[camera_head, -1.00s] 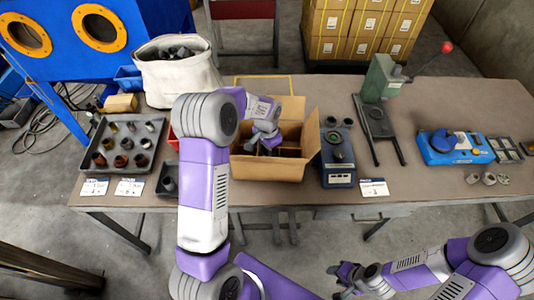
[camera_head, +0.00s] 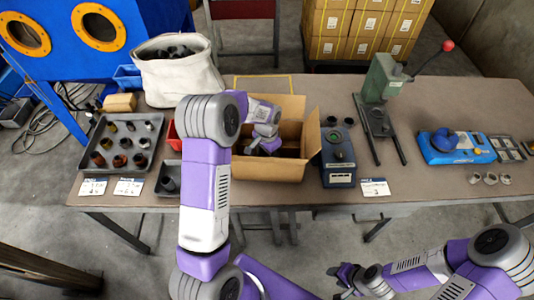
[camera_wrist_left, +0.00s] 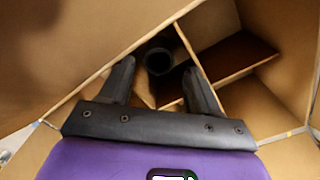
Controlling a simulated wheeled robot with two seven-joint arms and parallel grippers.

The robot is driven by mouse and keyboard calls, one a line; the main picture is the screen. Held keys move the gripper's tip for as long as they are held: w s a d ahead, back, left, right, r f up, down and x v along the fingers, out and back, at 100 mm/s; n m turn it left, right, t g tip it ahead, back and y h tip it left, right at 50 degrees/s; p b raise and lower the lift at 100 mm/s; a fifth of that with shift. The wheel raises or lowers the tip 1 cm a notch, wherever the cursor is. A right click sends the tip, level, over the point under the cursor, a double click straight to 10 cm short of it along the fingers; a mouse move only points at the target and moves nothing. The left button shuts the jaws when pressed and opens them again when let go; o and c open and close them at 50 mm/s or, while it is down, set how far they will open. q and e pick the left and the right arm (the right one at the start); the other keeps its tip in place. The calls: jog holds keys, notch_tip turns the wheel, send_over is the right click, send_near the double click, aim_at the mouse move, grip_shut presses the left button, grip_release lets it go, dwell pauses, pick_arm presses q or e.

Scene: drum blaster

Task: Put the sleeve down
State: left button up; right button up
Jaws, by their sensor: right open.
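A dark sleeve (camera_wrist_left: 158,58) stands in a compartment of the open cardboard box (camera_head: 268,170), with its round open end facing up in the left wrist view. My left gripper (camera_head: 265,145) reaches down into the box. In the left wrist view its two black fingers (camera_wrist_left: 162,88) are spread, with the sleeve just beyond and between the tips. A gap shows on each side of the sleeve, so the fingers do not look closed on it. My right gripper (camera_head: 340,279) is open and empty in front of the table, low in the head view.
Cardboard dividers (camera_wrist_left: 228,74) split the box inside. A grey tray of several sleeves (camera_head: 99,172) lies at the left, beside a white bag (camera_head: 178,78). A blue gauge device (camera_head: 338,160) and a green press (camera_head: 382,80) stand right of the box.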

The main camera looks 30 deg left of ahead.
pick_arm(q)
jog(key=shift+o, duration=0.2)
notch_tip(320, 180, up, 13)
jog(key=p, duration=0.2)
jog(key=shift+p, duration=0.35)
jog(key=shift+r, duration=0.1)
